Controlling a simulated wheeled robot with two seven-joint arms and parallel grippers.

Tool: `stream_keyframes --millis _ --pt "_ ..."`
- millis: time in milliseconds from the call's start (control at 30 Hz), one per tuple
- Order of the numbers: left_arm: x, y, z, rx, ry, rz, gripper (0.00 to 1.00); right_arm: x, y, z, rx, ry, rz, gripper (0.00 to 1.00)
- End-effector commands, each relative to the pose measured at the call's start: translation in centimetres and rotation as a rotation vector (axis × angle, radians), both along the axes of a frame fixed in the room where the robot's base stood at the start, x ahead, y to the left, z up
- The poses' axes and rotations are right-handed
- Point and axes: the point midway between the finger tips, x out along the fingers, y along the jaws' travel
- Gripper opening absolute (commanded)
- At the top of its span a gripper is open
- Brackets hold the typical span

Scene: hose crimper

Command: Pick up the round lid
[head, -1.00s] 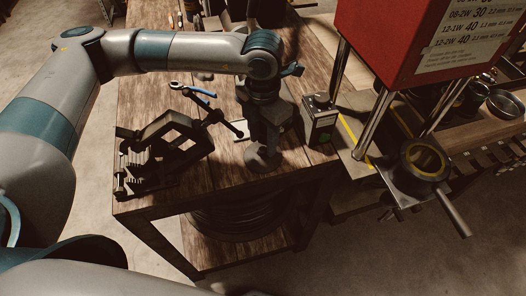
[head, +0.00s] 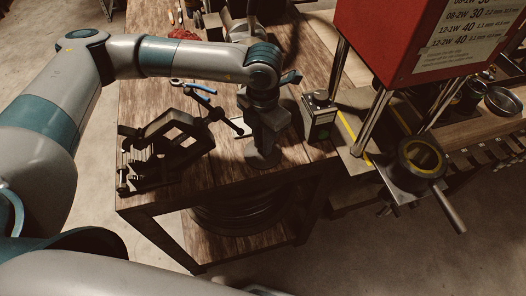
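My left gripper (head: 263,154) points down over the front right part of the wooden table (head: 223,178), low and close to the tabletop. It is dark and seen from above, so the gap between its fingers does not show. I cannot make out a round lid for sure. Anything under or between the fingers is hidden by the gripper. My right gripper is not in view.
A black vise (head: 168,148) stands on the table left of the gripper, with blue-handled pliers (head: 195,87) behind it. A small dark box (head: 319,116) stands close on the right. The red crimping machine (head: 395,40) is further right, near a round metal dish (head: 503,101).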

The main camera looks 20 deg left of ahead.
Motion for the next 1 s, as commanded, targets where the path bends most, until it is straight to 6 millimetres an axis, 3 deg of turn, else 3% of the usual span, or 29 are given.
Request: stream_keyframes --millis 333,567,933,1000 --pt "-0.1 0.0 0.1 0.0 -0.001 0.0 0.0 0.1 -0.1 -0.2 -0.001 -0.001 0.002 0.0" --pt "-0.6 0.2 0.4 -0.001 -0.003 -0.001 0.0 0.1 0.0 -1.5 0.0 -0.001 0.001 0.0" --pt "-0.7 0.1 6.6 -0.002 -0.006 -0.001 0.0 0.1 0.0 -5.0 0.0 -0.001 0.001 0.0" --pt "-2.0 0.6 6.6 -0.001 0.0 -0.004 0.0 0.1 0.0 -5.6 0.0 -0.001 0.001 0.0"
